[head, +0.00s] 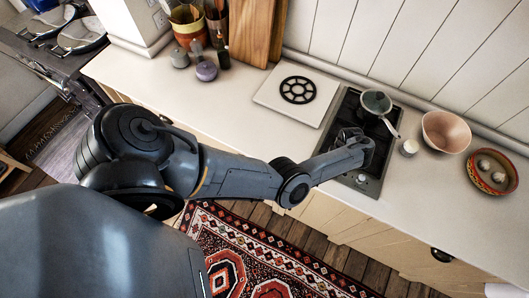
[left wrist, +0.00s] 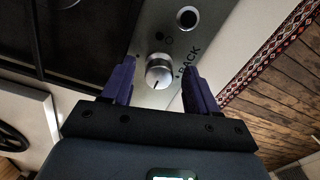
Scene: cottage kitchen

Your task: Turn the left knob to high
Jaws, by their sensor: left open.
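The dark hob (head: 343,118) is set in the counter. In the left wrist view, a round silver knob (left wrist: 159,72) with a dark pointer line stands on its metal control strip (left wrist: 212,22). A second round control (left wrist: 187,17), dark with a bright ring, sits farther up the strip. My left gripper (left wrist: 157,78) is open, its purple fingers on either side of the silver knob with gaps visible; whether they reach down to its height I cannot tell. In the head view my left wrist hides part of the hob's front. My right gripper is in neither view.
A pink bowl (head: 446,131), a small white item (head: 408,148) and a patterned bowl (head: 492,171) are to the right. A trivet (head: 298,90) on a pale board lies left.

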